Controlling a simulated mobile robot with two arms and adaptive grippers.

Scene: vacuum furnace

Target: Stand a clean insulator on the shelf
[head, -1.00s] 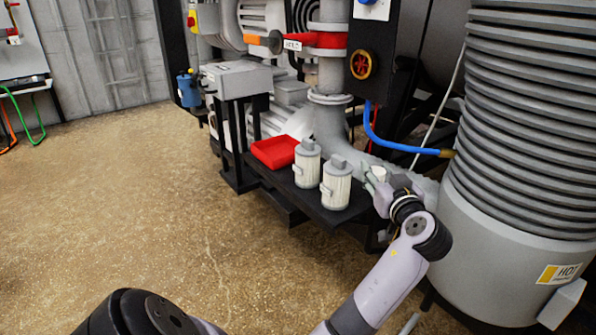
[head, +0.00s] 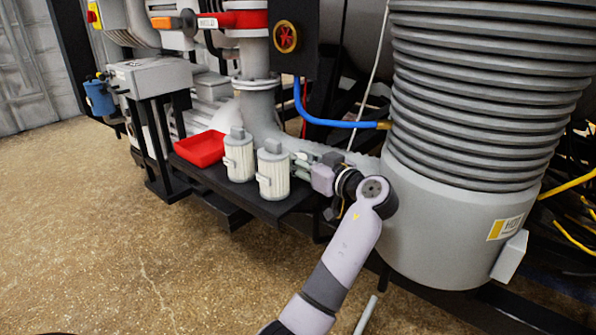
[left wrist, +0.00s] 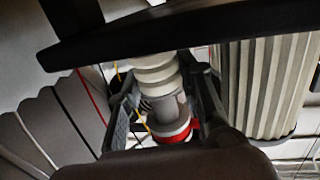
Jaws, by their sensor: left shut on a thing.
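A white ribbed insulator (left wrist: 158,80) with a red band (left wrist: 175,136) is between the fingers of my left gripper (left wrist: 163,105) in the left wrist view. The gripper is shut on it. In the head view my left gripper (head: 303,163) is at the right end of the low dark shelf (head: 268,208), just right of the nearer pale canister; the insulator is largely hidden there. In the left wrist view a dark edge (left wrist: 200,30) crosses the insulator's upper end. I cannot tell whether the insulator touches the shelf. My right gripper is not in view.
Two pale ribbed canisters (head: 239,158) (head: 273,172) and a red tray (head: 201,149) stand on the shelf. One canister (left wrist: 268,85) is close beside the gripper. A large ribbed grey vessel (head: 455,225) marked HOT stands right of my arm. A blue hose (head: 335,123) runs behind.

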